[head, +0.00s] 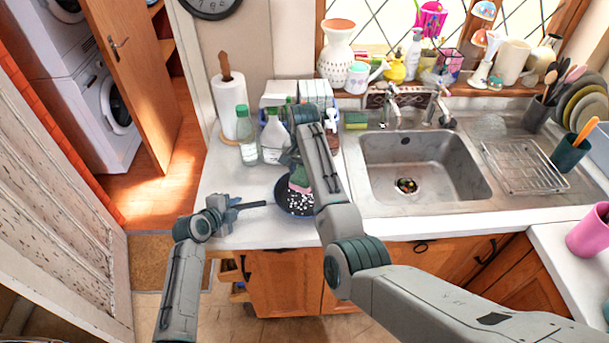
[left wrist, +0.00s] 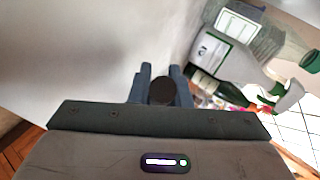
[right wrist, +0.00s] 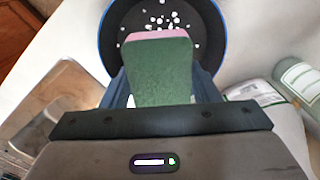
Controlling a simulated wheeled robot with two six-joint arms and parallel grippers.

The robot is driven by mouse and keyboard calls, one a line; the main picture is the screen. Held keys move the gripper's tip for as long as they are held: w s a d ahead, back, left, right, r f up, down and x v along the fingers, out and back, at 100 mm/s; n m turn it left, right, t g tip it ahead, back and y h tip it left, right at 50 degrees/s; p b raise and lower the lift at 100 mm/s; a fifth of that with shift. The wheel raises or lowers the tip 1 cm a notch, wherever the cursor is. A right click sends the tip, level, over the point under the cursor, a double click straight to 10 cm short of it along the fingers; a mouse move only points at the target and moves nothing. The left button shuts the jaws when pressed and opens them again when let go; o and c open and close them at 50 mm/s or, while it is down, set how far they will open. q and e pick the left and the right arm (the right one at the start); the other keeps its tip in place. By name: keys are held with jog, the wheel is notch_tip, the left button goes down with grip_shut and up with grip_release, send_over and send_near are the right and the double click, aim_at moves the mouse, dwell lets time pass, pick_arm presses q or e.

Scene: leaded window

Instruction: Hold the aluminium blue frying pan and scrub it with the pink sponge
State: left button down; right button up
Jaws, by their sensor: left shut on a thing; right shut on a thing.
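The blue frying pan (head: 296,205) sits at the counter's front edge, left of the sink, its dark handle pointing left. White bits lie in the pan, clear in the right wrist view (right wrist: 205,35). My left gripper (head: 226,203) is shut on the handle; in the left wrist view the handle's round dark end (left wrist: 161,92) shows between the fingers. My right gripper (right wrist: 163,85) is shut on the sponge (right wrist: 158,72), which has a green side and a pink side. The sponge (head: 299,178) is over the pan; whether it touches the pan bottom I cannot tell.
Bottles (head: 272,137) and a paper towel roll (head: 229,100) stand behind the pan. The sink (head: 425,165) is to the right, with a green and yellow sponge (head: 356,120) at its back left corner. The counter left of the pan is mostly clear.

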pick_arm(q)
jog(key=c, duration=1.3)
grip_release()
jog(key=v, duration=1.2)
